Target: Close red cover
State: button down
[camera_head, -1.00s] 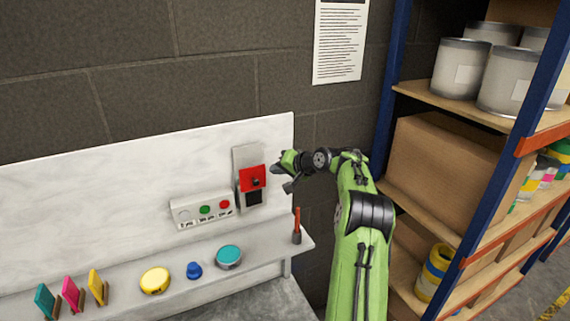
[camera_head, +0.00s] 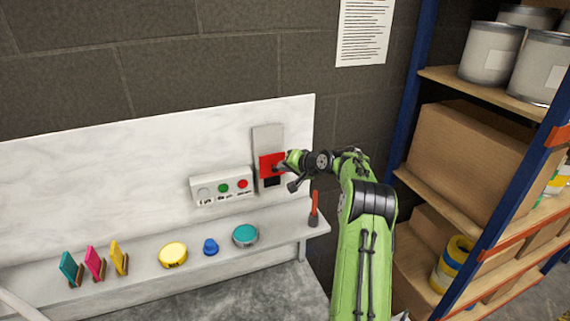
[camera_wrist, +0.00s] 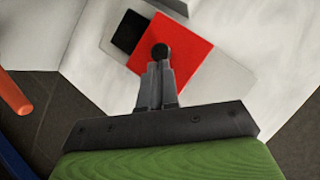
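The red cover (camera_head: 267,161) is a red square plate on a grey wall panel (camera_head: 268,139). A black square (camera_head: 273,182) shows below it in the head view. In the wrist view, the red cover (camera_wrist: 195,58) fills the middle, with a round black knob (camera_wrist: 160,52) on it and the black square (camera_wrist: 129,32) at its upper left corner. My gripper (camera_wrist: 158,68) has its two fingers close together, with tips right at the knob. I cannot tell whether they touch it. In the head view, my gripper (camera_head: 281,169) is at the cover's right side and hides part of it.
A white button box (camera_head: 221,186) with grey, green and red buttons is left of the panel. A red-handled tool (camera_head: 314,209) stands on the shelf below my gripper. Several coloured lids and cards line the shelf further left. A blue-framed rack (camera_head: 497,190) with boxes and cans stands at right.

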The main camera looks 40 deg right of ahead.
notch_tip(320, 180, down, 7)
jog(key=b, duration=0.3)
jog(key=shift+s, duration=0.15)
jog(key=shift+r, duration=0.1)
jog(key=b+v, duration=0.1)
jog(key=v, duration=1.4)
jog(key=shift+s+r+b, duration=0.25)
jog(key=shift+r+b, duration=0.05)
jog(key=shift+d, duration=0.1)
